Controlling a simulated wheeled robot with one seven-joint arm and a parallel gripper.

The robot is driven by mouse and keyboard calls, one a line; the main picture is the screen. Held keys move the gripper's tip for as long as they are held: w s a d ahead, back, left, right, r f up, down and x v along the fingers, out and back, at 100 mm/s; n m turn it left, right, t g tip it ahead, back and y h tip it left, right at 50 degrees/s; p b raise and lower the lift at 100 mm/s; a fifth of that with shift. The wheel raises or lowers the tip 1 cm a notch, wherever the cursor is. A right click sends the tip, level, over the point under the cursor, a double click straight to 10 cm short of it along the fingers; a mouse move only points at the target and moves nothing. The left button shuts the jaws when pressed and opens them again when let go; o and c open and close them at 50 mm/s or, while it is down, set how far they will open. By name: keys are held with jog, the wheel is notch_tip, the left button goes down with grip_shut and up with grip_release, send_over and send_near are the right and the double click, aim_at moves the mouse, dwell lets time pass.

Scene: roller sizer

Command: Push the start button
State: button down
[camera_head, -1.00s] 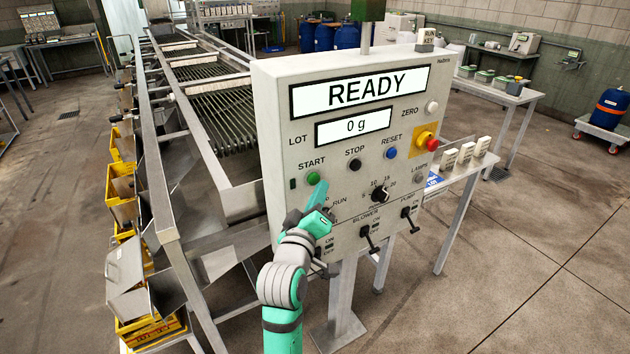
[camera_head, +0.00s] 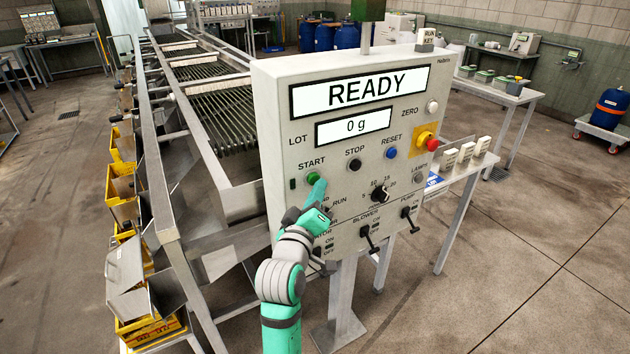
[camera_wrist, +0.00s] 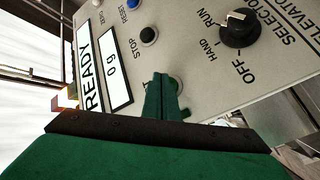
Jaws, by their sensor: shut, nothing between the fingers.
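The green start button (camera_head: 313,177) sits under the START label on the grey control panel (camera_head: 285,125). In the wrist view the start button (camera_wrist: 176,84) is partly hidden behind my fingers. My gripper (camera_head: 321,183) is shut and empty, its fingertips right at the button's lower right edge in the head view. In the wrist view my gripper (camera_wrist: 160,80) overlaps the button; I cannot tell whether the tips touch it. The display (camera_head: 360,90) reads READY and the lot display (camera_head: 353,126) reads 0 g.
The black stop button (camera_head: 355,165), blue reset button (camera_head: 391,153) and red emergency stop (camera_head: 432,144) are to the right. The selector knob (camera_wrist: 239,28) is near my gripper in the wrist view. The roller sizer (camera_head: 215,105) stands behind the panel at left.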

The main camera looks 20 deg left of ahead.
jog(key=shift+w+a, duration=0.3)
jog(key=shift+a, duration=0.1)
dwell(0.8)
dwell(0.4)
jog(key=shift+s+d, duration=0.55)
jog(key=shift+d, duration=0.15)
jog(key=shift+s+d, duration=0.8)
jog(key=shift+d, duration=0.2)
jog(key=shift+s+d, duration=0.75)
jog(key=shift+d, duration=0.25)
